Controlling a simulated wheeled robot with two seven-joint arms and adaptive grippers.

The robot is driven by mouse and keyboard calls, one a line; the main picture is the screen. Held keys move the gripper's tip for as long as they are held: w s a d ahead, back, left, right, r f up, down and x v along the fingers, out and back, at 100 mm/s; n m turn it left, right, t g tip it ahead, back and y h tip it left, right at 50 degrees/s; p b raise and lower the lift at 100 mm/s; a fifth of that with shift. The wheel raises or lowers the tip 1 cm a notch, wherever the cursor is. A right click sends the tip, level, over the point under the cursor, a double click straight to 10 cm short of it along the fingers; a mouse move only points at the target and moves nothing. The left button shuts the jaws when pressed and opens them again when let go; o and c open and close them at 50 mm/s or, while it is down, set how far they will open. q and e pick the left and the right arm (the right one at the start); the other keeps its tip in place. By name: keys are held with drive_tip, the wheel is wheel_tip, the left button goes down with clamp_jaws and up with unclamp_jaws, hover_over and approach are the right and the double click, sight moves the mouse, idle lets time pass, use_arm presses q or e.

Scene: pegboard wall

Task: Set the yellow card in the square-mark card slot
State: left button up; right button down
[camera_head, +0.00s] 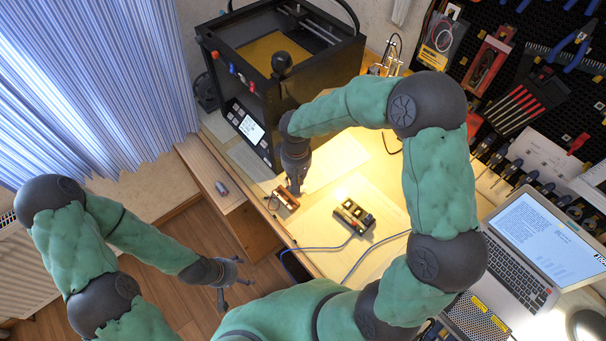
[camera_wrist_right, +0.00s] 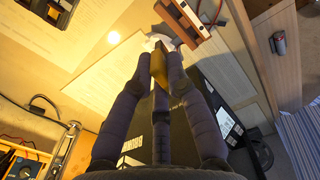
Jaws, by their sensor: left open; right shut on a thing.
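My right gripper (camera_head: 296,186) points down over the desk beside the small wooden slot block (camera_head: 286,199). In the right wrist view, my right gripper (camera_wrist_right: 160,60) is shut on the yellow card (camera_wrist_right: 159,71), which shows as a narrow yellow piece between the fingers. The slot block (camera_wrist_right: 187,20) shows there just beyond and to the right of the fingertips; I cannot tell whether the card touches it. I cannot make out a square mark. My left gripper (camera_head: 234,274) is open and empty, off the desk, above the wooden floor.
A dark device with yellow parts (camera_head: 354,216) lies on the desk right of the block, with cables in front. A black 3D printer (camera_head: 290,75) stands behind. A laptop (camera_head: 545,245) is at the right. A small grey item (camera_head: 221,188) lies on the wooden ledge at left.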

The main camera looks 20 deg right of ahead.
drive_tip(key=shift+s+a+f+n+b, duration=0.1)
drive_tip(key=shift+a+f+n+b, duration=0.3)
drive_tip(key=shift+f+b, duration=1.05)
drive_tip(key=shift+s+a+f+n+b, duration=0.1)
drive_tip(key=shift+a+f+n+b, duration=0.3)
drive_tip(key=shift+f+b, duration=0.95)
drive_tip(key=shift+s+a+f+n+b, duration=0.1)
drive_tip(key=shift+a+f+n+b, duration=0.5)
drive_tip(key=shift+f, duration=1.5)
drive_tip(key=shift+d, duration=0.2)
drive_tip(key=c, duration=1.2)
unclamp_jaws()
drive_tip(key=shift+o, duration=0.2)
wheel_tip(320, 180, up, 12)
